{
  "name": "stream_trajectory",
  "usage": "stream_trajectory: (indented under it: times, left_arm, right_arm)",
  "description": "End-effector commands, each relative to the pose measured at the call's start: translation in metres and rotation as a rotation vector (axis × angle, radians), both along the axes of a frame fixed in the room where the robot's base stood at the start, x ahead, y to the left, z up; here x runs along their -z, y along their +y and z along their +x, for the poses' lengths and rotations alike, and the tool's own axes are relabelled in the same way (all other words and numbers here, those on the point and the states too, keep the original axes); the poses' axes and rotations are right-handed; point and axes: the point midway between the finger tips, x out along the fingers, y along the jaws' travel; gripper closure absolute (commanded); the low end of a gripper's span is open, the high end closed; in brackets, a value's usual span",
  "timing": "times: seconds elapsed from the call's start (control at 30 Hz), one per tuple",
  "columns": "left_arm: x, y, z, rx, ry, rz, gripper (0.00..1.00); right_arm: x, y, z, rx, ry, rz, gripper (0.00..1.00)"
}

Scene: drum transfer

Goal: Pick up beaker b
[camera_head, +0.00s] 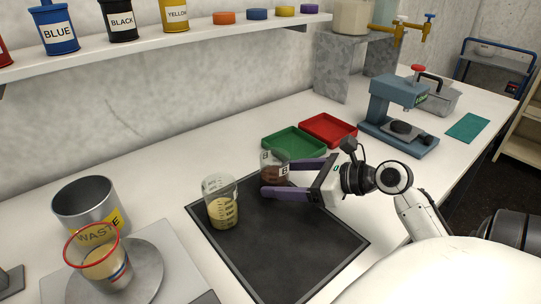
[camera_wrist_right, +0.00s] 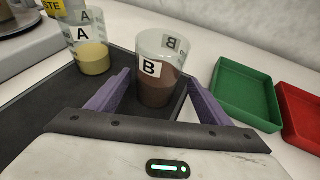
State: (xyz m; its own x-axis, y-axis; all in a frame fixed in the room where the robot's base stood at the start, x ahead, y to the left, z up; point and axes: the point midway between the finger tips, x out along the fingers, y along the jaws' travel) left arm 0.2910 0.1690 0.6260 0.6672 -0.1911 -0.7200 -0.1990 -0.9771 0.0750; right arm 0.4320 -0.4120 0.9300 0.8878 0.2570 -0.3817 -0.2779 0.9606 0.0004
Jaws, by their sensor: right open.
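Beaker B (camera_wrist_right: 157,85) is a clear glass with a "B" label and brown contents, upright on the black mat (camera_head: 278,256). In the head view beaker B (camera_head: 272,172) is partly hidden by the gripper's far finger. My right gripper (camera_head: 277,179) is open, with its purple fingers pointing at beaker B. In the right wrist view the gripper's fingers (camera_wrist_right: 155,92) stand on either side of the beaker's lower part, with the jaws not closed on it. Beaker A (camera_head: 222,207), with yellow contents, stands to the left on the mat. My left gripper is not in view.
A green tray (camera_head: 293,143) and a red tray (camera_head: 328,130) lie behind the mat. A metal waste can (camera_head: 85,205) and a red-rimmed beaker on a round plate (camera_head: 151,279) stand at left. A blue-grey press (camera_head: 396,103) stands at right. The mat's front is clear.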

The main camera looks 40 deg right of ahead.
Motion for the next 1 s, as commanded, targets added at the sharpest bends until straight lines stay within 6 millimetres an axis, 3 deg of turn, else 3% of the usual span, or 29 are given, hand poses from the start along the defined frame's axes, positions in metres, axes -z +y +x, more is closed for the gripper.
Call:
stream_trajectory:
  times: [0.5, 0.8, 1.0]
  left_arm:
    - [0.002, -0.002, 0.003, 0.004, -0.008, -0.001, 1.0]
    - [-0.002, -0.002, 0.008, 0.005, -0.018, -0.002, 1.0]
    - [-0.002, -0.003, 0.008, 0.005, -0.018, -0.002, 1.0]
  right_arm:
    - [0.02, 0.02, 0.052, 0.0, -0.001, 0.0, 0.27]
    - [0.022, 0.021, 0.056, 0.001, 0.001, -0.002, 0.27]
    - [0.022, 0.021, 0.056, 0.001, 0.001, -0.001, 0.61]
